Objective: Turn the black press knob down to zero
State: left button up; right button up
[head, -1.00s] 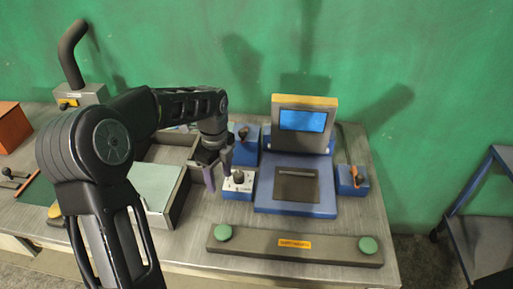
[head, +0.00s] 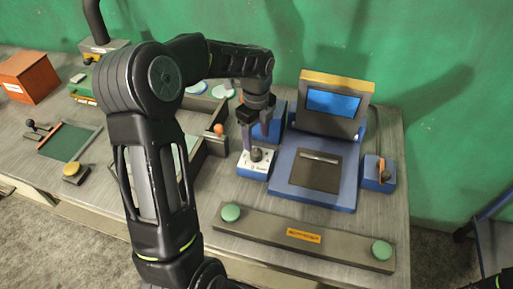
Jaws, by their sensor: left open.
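The black press knob (head: 257,154) stands on a small box with a white top plate (head: 247,166) and a blue base, left of the blue press (head: 313,173). My left gripper (head: 256,143) is open and points down right above the knob. Its fingers appear to come down on either side of the knob's top. I cannot tell whether they touch it. The pointer position and scale marks are too small to read. My right gripper is not in view.
The press screen (head: 333,102) stands behind. A grey bar with two green buttons (head: 304,236) lies in front. A red-handled lever box (head: 378,173) is at the right.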

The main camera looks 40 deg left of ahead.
aim_at(256, 151)
pick_arm(q)
notch_tip(256, 151, down, 6)
jog(key=shift+f+p, duration=0.1)
jog(key=shift+p, duration=0.5)
jog(key=shift+c, duration=0.4)
grip_shut()
